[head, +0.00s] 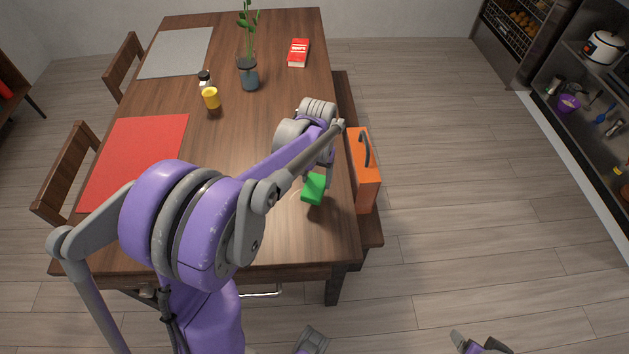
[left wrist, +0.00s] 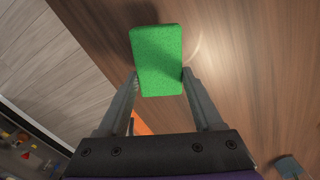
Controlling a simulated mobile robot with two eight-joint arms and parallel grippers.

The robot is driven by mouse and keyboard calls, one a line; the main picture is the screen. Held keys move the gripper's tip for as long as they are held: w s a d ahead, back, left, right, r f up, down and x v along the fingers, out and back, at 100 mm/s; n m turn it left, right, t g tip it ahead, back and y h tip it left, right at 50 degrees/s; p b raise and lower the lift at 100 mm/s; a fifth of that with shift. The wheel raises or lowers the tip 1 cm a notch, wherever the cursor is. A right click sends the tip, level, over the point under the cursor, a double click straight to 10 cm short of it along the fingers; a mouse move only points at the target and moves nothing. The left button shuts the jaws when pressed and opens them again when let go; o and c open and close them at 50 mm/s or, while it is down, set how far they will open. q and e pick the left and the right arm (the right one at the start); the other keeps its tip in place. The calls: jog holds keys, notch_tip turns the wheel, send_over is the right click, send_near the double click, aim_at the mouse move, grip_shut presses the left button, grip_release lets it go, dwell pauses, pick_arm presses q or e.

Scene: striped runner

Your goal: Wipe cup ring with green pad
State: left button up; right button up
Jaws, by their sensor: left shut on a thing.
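The green pad (head: 314,189) is a small block near the right edge of the wooden table. My left gripper (head: 317,172) is shut on it, and the left wrist view shows the pad (left wrist: 157,60) between the two fingertips (left wrist: 158,82). A shadow falls beside the pad; I cannot tell whether the pad touches the tabletop. A faint pale cup ring (left wrist: 195,45) shows on the wood just right of the pad in the left wrist view, partly hidden by it.
An orange box (head: 366,185) with a dark handle stands close right of the pad, by the table's edge.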

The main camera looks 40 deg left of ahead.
aim_at(317, 181)
pick_arm(q)
jog(key=shift+r+p, duration=0.95)
jog(key=shift+r, duration=0.8)
jog(key=shift+s, duration=0.1)
